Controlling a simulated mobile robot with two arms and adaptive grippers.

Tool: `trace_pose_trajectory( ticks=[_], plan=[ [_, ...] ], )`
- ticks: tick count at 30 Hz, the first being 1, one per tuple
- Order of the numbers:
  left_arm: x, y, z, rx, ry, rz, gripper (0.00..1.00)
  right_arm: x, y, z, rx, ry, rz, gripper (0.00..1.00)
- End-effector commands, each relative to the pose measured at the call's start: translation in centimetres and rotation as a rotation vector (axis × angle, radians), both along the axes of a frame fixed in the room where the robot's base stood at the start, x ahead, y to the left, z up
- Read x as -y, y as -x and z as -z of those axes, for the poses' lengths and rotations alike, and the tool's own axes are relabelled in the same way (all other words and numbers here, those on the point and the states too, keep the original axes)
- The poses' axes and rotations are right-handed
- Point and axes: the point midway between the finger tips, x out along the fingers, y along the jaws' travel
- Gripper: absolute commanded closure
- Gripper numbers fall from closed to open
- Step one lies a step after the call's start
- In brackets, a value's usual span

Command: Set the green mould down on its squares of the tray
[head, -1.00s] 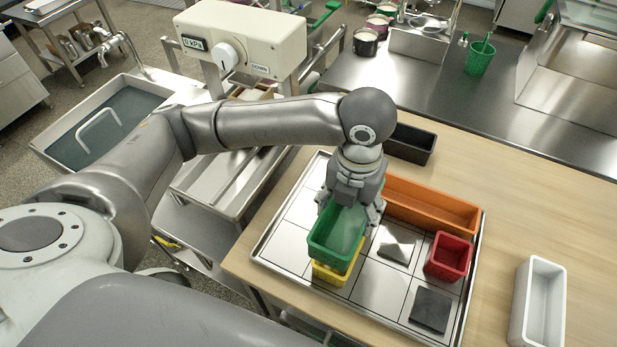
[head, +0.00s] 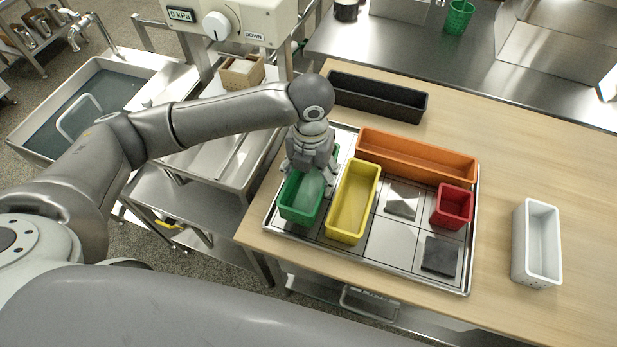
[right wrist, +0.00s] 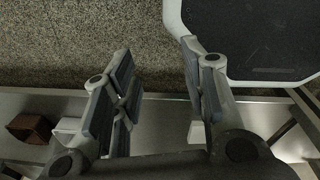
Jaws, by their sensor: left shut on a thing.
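The green mould (head: 297,212) is at the left end of the steel tray (head: 350,258), left of the yellow mould (head: 352,205). My left gripper (head: 313,176) reaches down from above and is shut on the green mould, hiding part of its far half. The mould looks upright and low over the left squares; I cannot tell if its base touches the tray. My right gripper (right wrist: 160,105) shows in the right wrist view, open with nothing between its fingers.
On the tray are an orange mould (head: 418,156), a red mould (head: 452,207), a grey pyramid-like piece (head: 402,202) and a dark square block (head: 440,255). A black mould (head: 377,97) lies behind the tray. A white mould (head: 537,243) stands to the right.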

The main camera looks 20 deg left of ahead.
Motion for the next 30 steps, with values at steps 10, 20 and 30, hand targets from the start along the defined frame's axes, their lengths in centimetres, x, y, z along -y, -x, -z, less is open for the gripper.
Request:
trace_pose_trajectory(
  ticks=[10,20,30],
  plan=[
    [-0.7,-1.5,2.5,-0.004,0.0,0.001,0.63,-2.1,0.3,-0.6,-0.003,-0.025,-0.001,0.6],
    [-0.7,-1.5,5.1,0.001,0.001,0.003,0.63,-1.5,0.4,-1.1,-0.005,-0.018,-0.004,0.6],
    [-0.7,-1.5,5.4,0.0,0.0,0.002,0.16,-0.9,0.4,-1.1,-0.005,-0.011,-0.001,0.6]
  ],
)
